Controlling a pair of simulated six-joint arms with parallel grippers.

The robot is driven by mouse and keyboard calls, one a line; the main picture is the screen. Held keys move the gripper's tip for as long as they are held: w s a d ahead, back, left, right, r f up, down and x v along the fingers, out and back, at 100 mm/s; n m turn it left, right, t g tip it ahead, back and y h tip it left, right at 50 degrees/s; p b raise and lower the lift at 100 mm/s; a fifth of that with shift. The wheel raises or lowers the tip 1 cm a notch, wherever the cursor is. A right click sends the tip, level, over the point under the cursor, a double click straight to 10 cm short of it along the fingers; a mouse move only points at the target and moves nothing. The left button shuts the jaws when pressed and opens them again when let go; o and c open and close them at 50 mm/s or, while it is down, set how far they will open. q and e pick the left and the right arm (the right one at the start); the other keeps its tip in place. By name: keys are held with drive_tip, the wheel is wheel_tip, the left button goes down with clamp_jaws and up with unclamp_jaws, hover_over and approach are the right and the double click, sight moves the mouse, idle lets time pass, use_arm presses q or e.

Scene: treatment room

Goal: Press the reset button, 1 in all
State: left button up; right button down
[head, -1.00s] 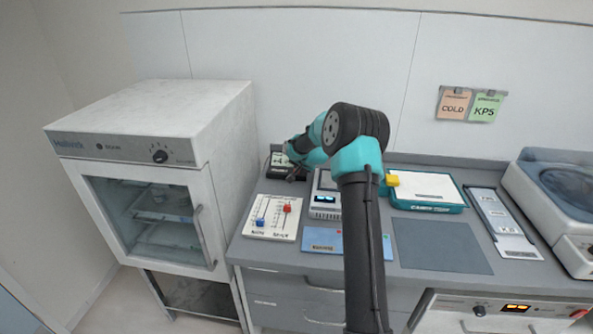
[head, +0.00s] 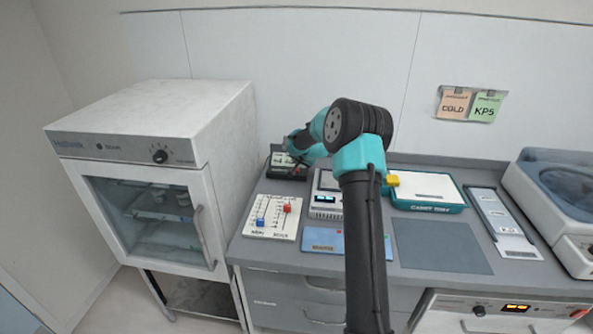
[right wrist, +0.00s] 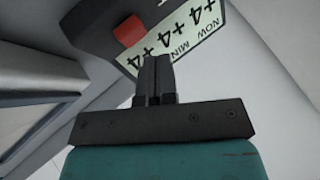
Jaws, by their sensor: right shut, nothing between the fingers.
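A dark box with a pale display card (head: 283,160) stands at the back left of the counter, beside the white cabinet. In the right wrist view the box (right wrist: 92,20) has a red square button (right wrist: 128,32) and a card reading NOW, MIN and several "+4" marks. No word "reset" is legible on it. My right gripper (right wrist: 155,60) is shut and empty. Its tips lie near the card's lower edge, below and right of the red button in that view; I cannot tell whether they touch the box. In the head view my right arm hides its fingertips. My left gripper is not in view.
A slider panel (head: 272,217), a small device with a lit display (head: 325,205), a blue card (head: 322,240) and a teal-edged tray (head: 425,188) are on the counter. The white cabinet (head: 150,120) rises close left of the box. A grey mat (head: 440,245) lies bare.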

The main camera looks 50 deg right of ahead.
sight(298, 169)
drive_tip(key=shift+r, duration=2.3)
